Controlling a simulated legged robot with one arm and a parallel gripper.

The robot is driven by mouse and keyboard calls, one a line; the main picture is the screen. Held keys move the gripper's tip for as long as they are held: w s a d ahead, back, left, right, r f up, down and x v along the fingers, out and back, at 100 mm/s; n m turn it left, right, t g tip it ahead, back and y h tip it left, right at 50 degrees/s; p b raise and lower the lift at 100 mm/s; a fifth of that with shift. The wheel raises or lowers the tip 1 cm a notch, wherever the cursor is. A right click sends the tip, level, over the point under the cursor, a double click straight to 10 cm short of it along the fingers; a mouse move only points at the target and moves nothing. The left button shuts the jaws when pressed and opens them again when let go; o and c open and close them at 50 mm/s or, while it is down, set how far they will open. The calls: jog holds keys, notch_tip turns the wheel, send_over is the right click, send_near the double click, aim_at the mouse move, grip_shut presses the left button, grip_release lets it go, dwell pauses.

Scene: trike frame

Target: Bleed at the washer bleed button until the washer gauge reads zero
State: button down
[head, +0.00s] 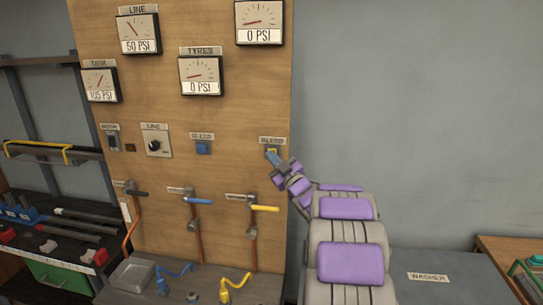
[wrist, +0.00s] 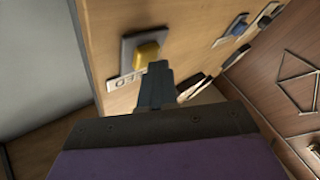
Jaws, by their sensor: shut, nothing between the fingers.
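The yellow bleed button (head: 272,152) is on the right side of the wooden panel, under a label reading BLEED. In the wrist view the yellow button (wrist: 147,54) stands out from a grey plate. My gripper (head: 271,155) is shut and empty, with its tip at the button; in the wrist view the shut fingers (wrist: 158,72) are just beside the button, and I cannot tell whether they touch. The gauge at the top right (head: 260,22) reads 0 PSI; its upper label is out of the picture. A sign reading WASHER (head: 428,277) lies on the grey surface at right.
A blue bleed button (head: 202,148) sits to the left on the panel. The LINE gauge (head: 138,31) reads 50 PSI, the TYRES gauge (head: 201,73) 0 PSI, and the TANK gauge (head: 100,83) about 105 PSI. Valves with blue (head: 199,200) and yellow (head: 264,208) handles are below.

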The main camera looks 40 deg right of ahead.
dwell(0.7)
jog(key=shift+s+a+b, duration=0.4)
jog(key=shift+s+a, duration=0.2)
jog(key=shift+a, duration=0.1)
jog(key=shift+s+a+b, duration=0.85)
jog(key=shift+s+a, duration=0.8)
jog(key=shift+a, duration=0.3)
